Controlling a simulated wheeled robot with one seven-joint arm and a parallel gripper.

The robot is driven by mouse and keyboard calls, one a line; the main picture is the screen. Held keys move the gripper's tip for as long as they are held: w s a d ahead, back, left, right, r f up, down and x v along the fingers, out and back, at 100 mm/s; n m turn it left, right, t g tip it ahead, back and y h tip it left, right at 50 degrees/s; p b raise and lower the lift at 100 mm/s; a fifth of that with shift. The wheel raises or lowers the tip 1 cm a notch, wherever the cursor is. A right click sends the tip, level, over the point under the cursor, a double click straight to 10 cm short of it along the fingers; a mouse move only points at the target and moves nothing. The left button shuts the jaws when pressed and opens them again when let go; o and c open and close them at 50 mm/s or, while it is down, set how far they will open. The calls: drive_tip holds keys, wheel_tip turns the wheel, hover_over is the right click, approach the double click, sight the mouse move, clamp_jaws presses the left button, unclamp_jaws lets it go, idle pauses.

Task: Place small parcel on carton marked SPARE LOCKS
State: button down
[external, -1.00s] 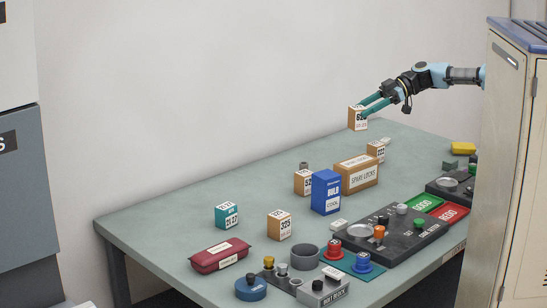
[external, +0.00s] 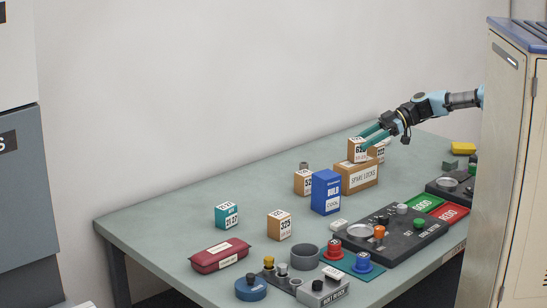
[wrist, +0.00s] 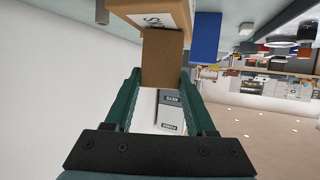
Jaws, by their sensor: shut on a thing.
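The small parcel (external: 356,151) is a brown box with a white numbered label, and it is upright. My gripper (external: 372,137) is shut on it from the right, with a teal finger on either side. The carton marked SPARE LOCKS (external: 362,178) is a wider brown box directly below the parcel. The parcel's bottom is at or very near the carton's top; I cannot tell if they touch. In the wrist view the parcel (wrist: 162,58) sits between the fingers, with the carton (wrist: 150,10) beyond it at the top edge.
A blue box (external: 326,192) stands left of the carton. Another numbered brown parcel (external: 378,153) is close behind at the right, partly hidden by my gripper. A smaller brown box (external: 303,182) stands to the left. Dark control panels (external: 400,240) lie in front. The table's back left is clear.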

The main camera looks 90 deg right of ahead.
drive_tip(key=shift+f, duration=0.15)
drive_tip(key=shift+c, duration=1.2)
unclamp_jaws()
drive_tip(key=shift+r, duration=0.3)
drive_tip(key=b+v, duration=0.3)
drive_tip(key=v, duration=0.9)
drive_tip(key=shift+f, duration=0.15)
